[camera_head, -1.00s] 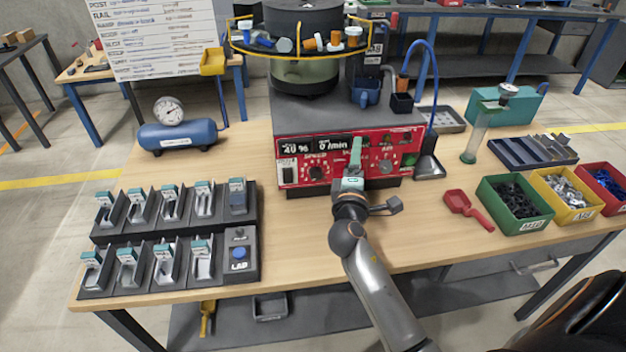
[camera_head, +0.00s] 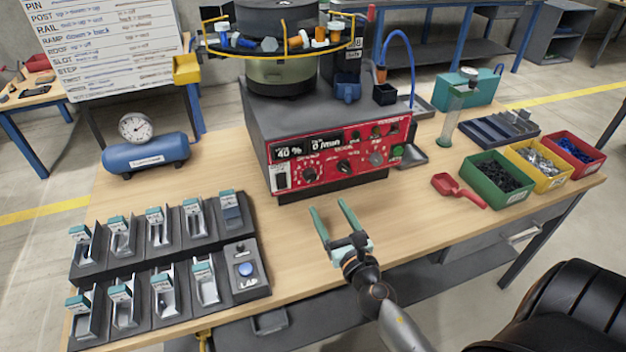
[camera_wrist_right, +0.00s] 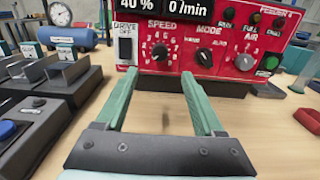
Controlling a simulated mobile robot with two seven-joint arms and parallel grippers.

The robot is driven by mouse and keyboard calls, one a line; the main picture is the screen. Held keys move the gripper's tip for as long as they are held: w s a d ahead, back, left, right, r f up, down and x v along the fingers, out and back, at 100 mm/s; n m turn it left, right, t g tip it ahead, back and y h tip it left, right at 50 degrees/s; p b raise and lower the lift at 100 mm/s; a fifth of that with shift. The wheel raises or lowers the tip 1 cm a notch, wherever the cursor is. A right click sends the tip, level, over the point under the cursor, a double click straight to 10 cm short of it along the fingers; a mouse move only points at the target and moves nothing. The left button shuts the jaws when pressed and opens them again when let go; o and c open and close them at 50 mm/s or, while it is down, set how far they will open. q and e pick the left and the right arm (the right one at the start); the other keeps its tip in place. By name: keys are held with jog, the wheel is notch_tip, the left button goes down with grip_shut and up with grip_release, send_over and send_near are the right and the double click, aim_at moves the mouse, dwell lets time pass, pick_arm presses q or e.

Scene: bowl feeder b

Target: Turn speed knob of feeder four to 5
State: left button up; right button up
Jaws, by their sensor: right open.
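The feeder's red control panel (camera_head: 338,160) faces me at the middle of the table, with a display reading 40 %. The dark speed knob (camera_head: 310,174) is at the panel's lower left. In the right wrist view the speed knob (camera_wrist_right: 159,52) lies ahead, between the fingertips. Beside it is the mode knob (camera_wrist_right: 205,57), and the drive switch (camera_wrist_right: 125,50) is on its left. The panel there reads Feeder 4. My right gripper (camera_head: 329,208) is open and empty, in front of the panel and apart from it. My left gripper is not in view.
Racks of teal-topped holders (camera_head: 155,225) fill the table's left side, with a blue button box (camera_head: 245,270). A red scoop (camera_head: 458,190) and a green bin (camera_head: 498,178) are at right. A blue tank (camera_head: 145,155) stands back left. Bare wood lies before the panel.

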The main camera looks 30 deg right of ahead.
aim_at(311, 178)
jog(key=x, duration=1)
jog(key=shift+w+d+p, duration=0.15)
jog(key=shift+w+p, duration=0.15)
jog(key=shift+p, duration=0.05)
grip_shut()
